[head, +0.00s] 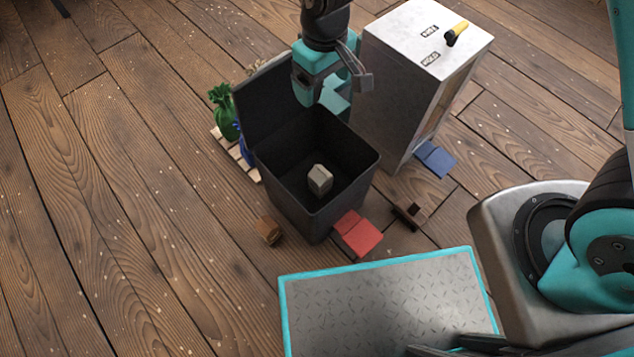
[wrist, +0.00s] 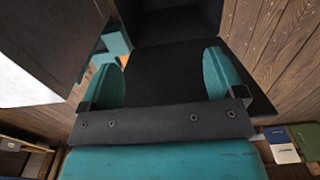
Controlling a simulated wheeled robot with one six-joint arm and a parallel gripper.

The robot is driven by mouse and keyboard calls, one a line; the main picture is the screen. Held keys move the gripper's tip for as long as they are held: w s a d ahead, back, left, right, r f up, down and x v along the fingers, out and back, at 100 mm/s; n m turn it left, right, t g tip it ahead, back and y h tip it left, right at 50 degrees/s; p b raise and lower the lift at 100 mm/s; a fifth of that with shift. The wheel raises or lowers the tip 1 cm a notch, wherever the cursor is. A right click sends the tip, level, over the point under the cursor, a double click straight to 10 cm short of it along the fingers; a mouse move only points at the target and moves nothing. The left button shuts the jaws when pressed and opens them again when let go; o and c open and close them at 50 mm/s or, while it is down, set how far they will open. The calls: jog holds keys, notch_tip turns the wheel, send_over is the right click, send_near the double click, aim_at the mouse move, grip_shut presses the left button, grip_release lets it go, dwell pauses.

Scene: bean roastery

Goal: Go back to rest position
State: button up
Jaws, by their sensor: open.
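My gripper (head: 338,92) is teal and dark, and it hangs above the open black bin at the middle of the head view. In the wrist view its two teal fingers (wrist: 165,75) stand wide apart with nothing between them. The black bin (head: 290,200) has its lid (head: 268,105) raised at the back left. A small grey-beige block (head: 320,179) lies inside the bin, apart from the gripper.
Red (head: 356,234), brown (head: 268,230) and blue (head: 436,159) items lie on the floor around the bin. The left floor is clear.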

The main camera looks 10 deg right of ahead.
dwell(0.4)
jog(key=s+d+r+y, duration=0.2)
jog(key=s+d+r, duration=0.2)
jog(key=s+r, duration=0.55)
jog(key=s+d+r+y, duration=0.2)
jog(key=s+d+r, duration=0.1)
jog(key=s+r, duration=0.7)
notch_tip(320, 180, up, 35)
jog(key=p, duration=3.3)
jog(key=shift+w+d+f+p, duration=0.15)
jog(key=shift+w+f+p, duration=0.05)
jog(key=shift+w+p, duration=0.15)
